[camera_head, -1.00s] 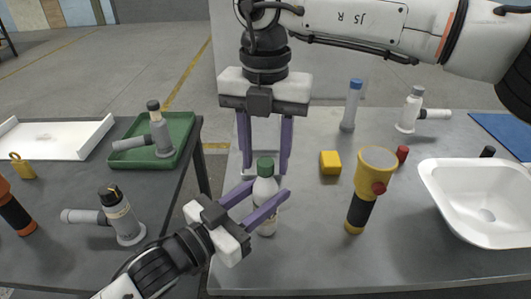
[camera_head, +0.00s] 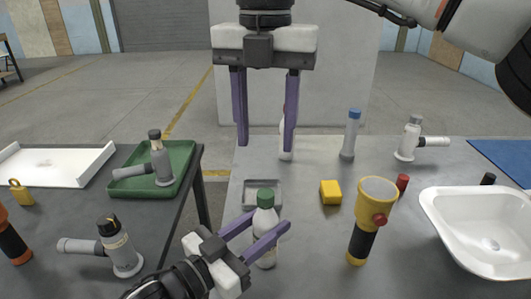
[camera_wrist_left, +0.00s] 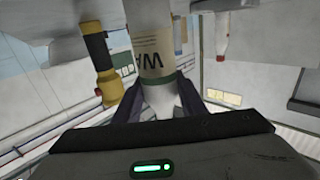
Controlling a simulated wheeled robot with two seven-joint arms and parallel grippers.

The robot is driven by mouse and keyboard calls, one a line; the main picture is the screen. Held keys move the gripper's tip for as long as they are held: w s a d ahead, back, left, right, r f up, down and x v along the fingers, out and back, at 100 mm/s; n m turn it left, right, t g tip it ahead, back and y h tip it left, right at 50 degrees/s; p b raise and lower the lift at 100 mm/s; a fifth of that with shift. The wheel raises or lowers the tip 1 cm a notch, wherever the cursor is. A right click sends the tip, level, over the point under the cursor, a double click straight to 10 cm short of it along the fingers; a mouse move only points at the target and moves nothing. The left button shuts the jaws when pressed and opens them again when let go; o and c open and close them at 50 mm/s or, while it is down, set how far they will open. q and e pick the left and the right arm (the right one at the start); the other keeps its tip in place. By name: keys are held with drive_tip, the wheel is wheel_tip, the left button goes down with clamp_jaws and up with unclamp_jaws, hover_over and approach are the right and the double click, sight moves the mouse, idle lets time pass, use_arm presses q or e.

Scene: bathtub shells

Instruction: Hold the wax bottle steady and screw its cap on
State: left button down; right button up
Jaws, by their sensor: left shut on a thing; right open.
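The wax bottle (camera_head: 266,247) is a pale bottle standing upright near the front of the right table. Its green cap (camera_head: 265,196) sits on top of the neck; how tight it is cannot be told. My left gripper (camera_head: 268,224) is shut on the bottle's upper body, below the cap. In the left wrist view the bottle (camera_wrist_left: 153,45) shows its label with the letters "WA" between the dark fingers. My right gripper (camera_head: 265,147) is open and empty, pointing down, clear above the cap.
A small grey tray (camera_head: 247,194) lies behind the bottle. A yellow block (camera_head: 331,192), a yellow-black flashlight (camera_head: 363,235) and a white basin (camera_head: 445,225) are to the right. Another white bottle (camera_head: 285,153) stands behind my right gripper. A gap separates the left table with the green tray (camera_head: 187,172).

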drive_tip(key=shift+r, duration=0.45)
use_arm(q)
drive_tip(key=c, duration=1)
unclamp_jaws()
drive_tip(key=shift+c, duration=0.2)
drive_tip(key=v, duration=1)
use_arm(e)
drive_tip(key=shift+f, duration=0.25)
use_arm(q)
drive_tip(key=shift+a, duration=0.1)
